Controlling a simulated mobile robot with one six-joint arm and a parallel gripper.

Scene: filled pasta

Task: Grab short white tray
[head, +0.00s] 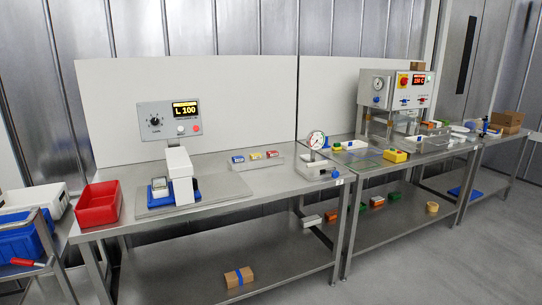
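I cannot tell for certain which thing is the short white tray. A low, pale tray (273,166) sits near the back of the near bench, and several small coloured boxes (255,156) stand in or behind it. A flat whitish tray-like piece (350,146) lies on the middle bench, with small coloured items on it. Another small white piece (459,129) lies farther right, too small to make out. My gripper is not in view.
A red bin (98,204) stands at the near bench's left end, beside a white device on a grey plate (220,189). A gauge unit (316,165) stands at its right end. A press machine (395,100) stands on the middle bench. Grey floor (440,260) is clear at the front right.

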